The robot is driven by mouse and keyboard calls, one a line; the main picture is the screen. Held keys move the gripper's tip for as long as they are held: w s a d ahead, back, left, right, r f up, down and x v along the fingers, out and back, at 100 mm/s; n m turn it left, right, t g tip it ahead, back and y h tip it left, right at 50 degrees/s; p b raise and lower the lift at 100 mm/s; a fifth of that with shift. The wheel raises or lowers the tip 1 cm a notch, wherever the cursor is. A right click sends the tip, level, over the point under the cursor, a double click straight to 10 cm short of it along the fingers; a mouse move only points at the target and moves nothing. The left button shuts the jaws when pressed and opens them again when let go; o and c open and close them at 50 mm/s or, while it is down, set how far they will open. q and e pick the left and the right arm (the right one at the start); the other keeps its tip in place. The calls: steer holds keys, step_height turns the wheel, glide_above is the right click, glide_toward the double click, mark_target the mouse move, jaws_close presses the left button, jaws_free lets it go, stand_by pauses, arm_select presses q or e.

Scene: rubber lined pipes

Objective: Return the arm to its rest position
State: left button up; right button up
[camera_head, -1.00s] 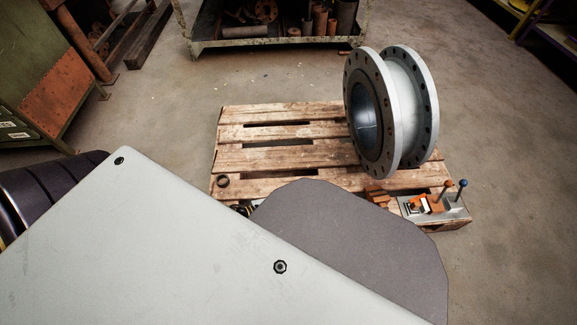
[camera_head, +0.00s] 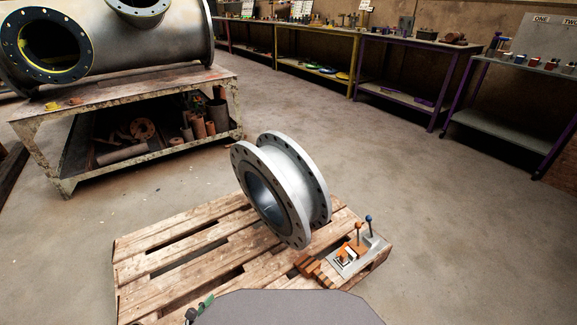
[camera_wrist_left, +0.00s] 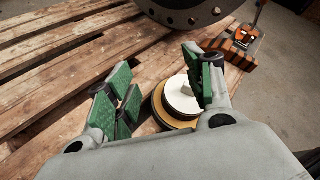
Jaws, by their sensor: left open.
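My left gripper (camera_wrist_left: 163,90) is open in the left wrist view, its green-padded fingers apart above the wooden pallet (camera_wrist_left: 60,58). No object is gripped between the pads. A round white and yellow piece (camera_wrist_left: 178,100) with a nut-like top lies beyond and partly behind the right-hand finger; I cannot tell whether they touch. In the head view only a small green and dark bit of what looks like this gripper shows at the bottom, by a grey rounded part of mine. The right gripper is not in view.
A flanged pipe section (camera_head: 306,190) stands on the pallet (camera_head: 150,262). An orange and grey fixture with upright levers (camera_head: 352,254) sits at its right corner. A rusty metal table (camera_head: 150,88) bears a large pipe behind. Benches (camera_head: 395,45) line the wall; floor at right is clear.

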arm_select(q)
steer(key=a+r+n+g+y, duration=0.35)
steer(key=r+n+y, duration=0.3)
steer(key=n, duration=1.35)
steer(key=s+d+r+n+g+h+p, duration=0.1)
steer(key=s+d+r+n+g, duration=0.3)
steer(key=s+n, duration=0.5)
step_height(320, 180, up, 2)
steer(key=n+g+h, duration=0.1)
steer(key=n, duration=0.2)
steer(key=shift+s+n+g, duration=0.15)
steer(key=shift+n+g, duration=0.15)
steer(key=shift+g, duration=0.05)
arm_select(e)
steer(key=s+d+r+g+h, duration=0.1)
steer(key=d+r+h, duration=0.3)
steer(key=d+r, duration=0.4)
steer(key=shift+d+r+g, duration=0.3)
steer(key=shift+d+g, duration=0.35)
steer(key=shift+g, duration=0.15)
arm_select(q)
steer(key=shift+f, duration=0.1)
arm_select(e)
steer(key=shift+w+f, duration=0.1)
